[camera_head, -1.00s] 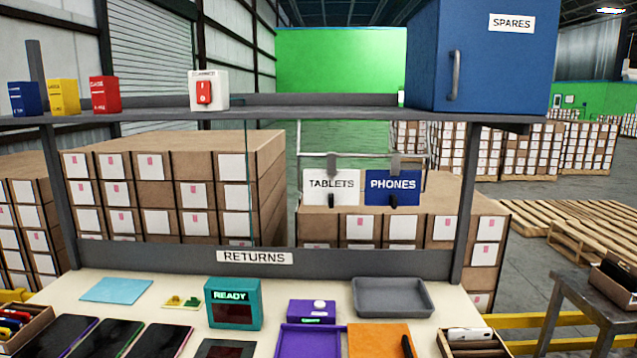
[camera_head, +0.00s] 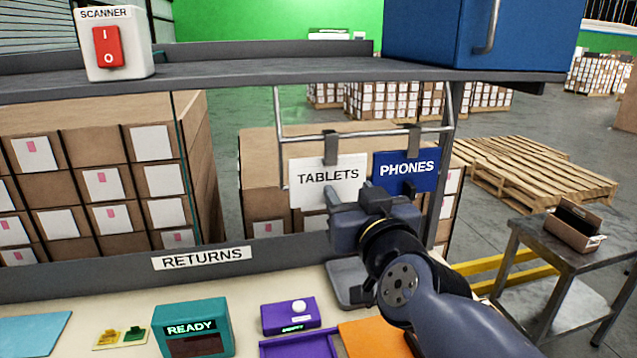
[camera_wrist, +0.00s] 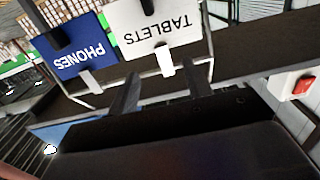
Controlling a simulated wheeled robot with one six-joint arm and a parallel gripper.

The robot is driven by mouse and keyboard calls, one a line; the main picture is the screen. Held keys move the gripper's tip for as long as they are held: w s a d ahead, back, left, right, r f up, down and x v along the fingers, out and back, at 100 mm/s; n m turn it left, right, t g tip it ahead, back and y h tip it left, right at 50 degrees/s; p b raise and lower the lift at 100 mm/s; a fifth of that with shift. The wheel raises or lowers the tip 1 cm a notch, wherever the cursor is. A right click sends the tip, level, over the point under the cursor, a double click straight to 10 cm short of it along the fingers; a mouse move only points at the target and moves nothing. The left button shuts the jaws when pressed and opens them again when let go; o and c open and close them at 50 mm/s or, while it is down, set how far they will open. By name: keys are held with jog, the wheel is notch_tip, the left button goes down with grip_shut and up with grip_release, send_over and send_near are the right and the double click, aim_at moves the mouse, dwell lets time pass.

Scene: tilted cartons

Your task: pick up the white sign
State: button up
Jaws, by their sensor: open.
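The white sign (camera_head: 320,176), lettered TABLETS, hangs by a clip from a metal rail in the head view. It hangs to the left of the blue PHONES sign (camera_head: 407,168). My gripper (camera_head: 348,194) is open and empty, in front of the white sign's lower right part, and hides that part. In the wrist view the white sign (camera_wrist: 155,28) appears upside down, with a pale clip at its edge. The two dark fingers (camera_wrist: 160,88) point toward it and are apart from it.
The rail (camera_head: 365,137) hangs under a grey shelf (camera_head: 250,75) that holds a scanner box (camera_head: 113,45) and a blue cabinet (camera_head: 485,35). Below are a grey tray (camera_head: 345,285), a READY device (camera_head: 192,325) and a purple device (camera_head: 290,314) on the bench.

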aim_at(331, 165)
jog(key=shift+b+x, duration=0.95)
jog(key=shift+x, duration=3.8)
jog(key=shift+r, duration=0.1)
grip_shut()
